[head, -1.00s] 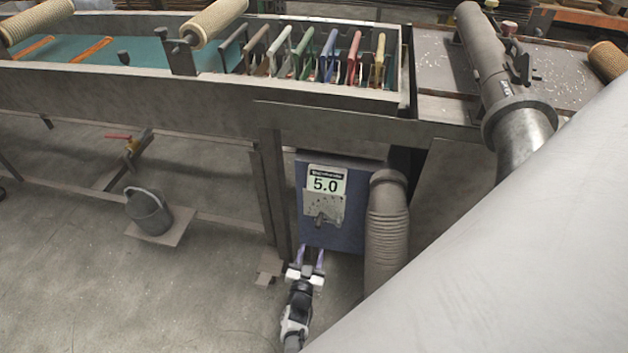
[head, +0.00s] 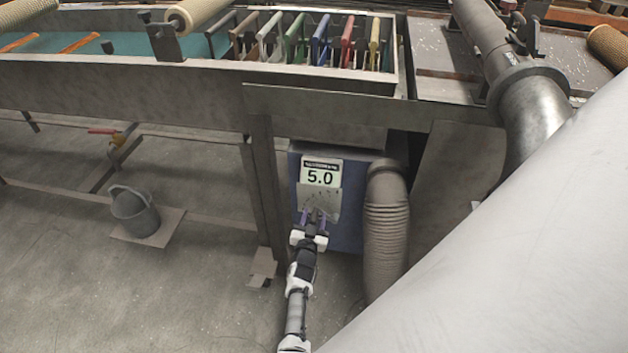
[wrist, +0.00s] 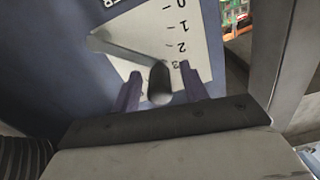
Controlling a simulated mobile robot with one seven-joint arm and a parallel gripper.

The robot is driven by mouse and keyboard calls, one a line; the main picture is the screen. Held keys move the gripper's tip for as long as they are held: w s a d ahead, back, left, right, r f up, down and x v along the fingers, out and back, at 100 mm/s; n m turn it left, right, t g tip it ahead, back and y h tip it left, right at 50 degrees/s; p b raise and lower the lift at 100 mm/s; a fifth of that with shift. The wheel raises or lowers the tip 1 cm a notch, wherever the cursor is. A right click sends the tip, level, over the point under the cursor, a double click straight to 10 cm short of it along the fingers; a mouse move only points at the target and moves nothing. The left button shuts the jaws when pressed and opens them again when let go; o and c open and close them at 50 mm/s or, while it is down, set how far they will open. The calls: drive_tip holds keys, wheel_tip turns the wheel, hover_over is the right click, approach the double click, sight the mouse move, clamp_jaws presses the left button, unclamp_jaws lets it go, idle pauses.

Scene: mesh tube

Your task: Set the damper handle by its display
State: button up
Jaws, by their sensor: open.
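The damper box (head: 345,236) is blue and stands under the bench, with a white display (head: 320,177) that reads 5.0. A pale dial plate (head: 330,200) sits below the display. The wrist view shows the plate's scale (wrist: 181,28) with the marks 0, 1, 2 and 3. The grey damper handle (wrist: 125,51) crosses the plate and ends in a dark rounded knob (wrist: 160,84). My gripper (head: 316,214) is open in front of the plate. In the wrist view its purple fingers stand on either side of the knob, with gaps visible on both sides.
A ribbed hose (head: 386,230) stands just right of the box. A bench leg (head: 265,190) is close on its left. The bench's long front beam (head: 330,105) runs above. A grey bucket (head: 135,212) stands on the floor to the left, where floor is open.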

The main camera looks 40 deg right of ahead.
drive_tip(key=shift+c, duration=0.4)
clamp_jaws()
drive_tip(key=shift+f, duration=0.1)
drive_tip(key=shift+w+a+f+n, duration=0.2)
drive_tip(key=shift+n, duration=0.3)
drive_tip(key=shift+o, duration=0.4)
unclamp_jaws()
